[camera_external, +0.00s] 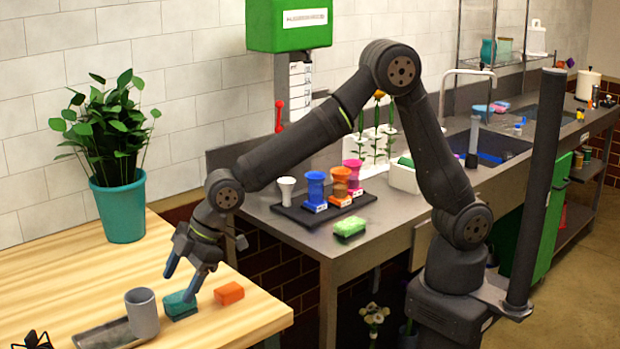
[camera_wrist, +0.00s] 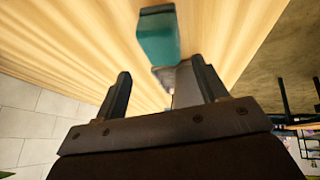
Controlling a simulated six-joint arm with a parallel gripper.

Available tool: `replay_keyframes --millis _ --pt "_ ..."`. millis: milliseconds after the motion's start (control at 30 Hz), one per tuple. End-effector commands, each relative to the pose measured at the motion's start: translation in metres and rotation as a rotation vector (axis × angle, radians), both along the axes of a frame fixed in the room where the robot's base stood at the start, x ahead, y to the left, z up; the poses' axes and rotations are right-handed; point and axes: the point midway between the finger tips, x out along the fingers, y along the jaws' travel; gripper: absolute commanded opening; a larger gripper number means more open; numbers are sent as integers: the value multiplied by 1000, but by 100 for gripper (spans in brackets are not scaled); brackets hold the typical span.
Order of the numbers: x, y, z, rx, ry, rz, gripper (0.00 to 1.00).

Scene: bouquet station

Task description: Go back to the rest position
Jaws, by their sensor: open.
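My gripper (camera_external: 181,286) is low over the wooden table at the left of the external view, its two fingers apart. A teal block (camera_external: 180,305) lies on the table close to the fingertips; whether they touch it I cannot tell. In the wrist view my open gripper (camera_wrist: 161,68) has its two dark fingers spread, and a teal shape (camera_wrist: 158,38) shows beyond them. A small greyish thing, too blurred to name, appears between the fingers there. My arm is stretched out from its base on the right toward the table.
An orange block (camera_external: 229,293) lies right of my gripper. A grey cup (camera_external: 142,312) and a grey tray (camera_external: 103,336) are to its left. A potted plant (camera_external: 118,205) stands behind. Coloured cups (camera_external: 315,188) and a green sponge (camera_external: 350,226) are on the grey counter.

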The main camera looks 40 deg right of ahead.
Motion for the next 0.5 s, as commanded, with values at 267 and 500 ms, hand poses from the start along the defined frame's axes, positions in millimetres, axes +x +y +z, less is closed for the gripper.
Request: replay_keyframes --millis 267,500 --pt "25 -37 33 -1 0 -5 66" --pt "48 -72 58 -1 1 -6 66"
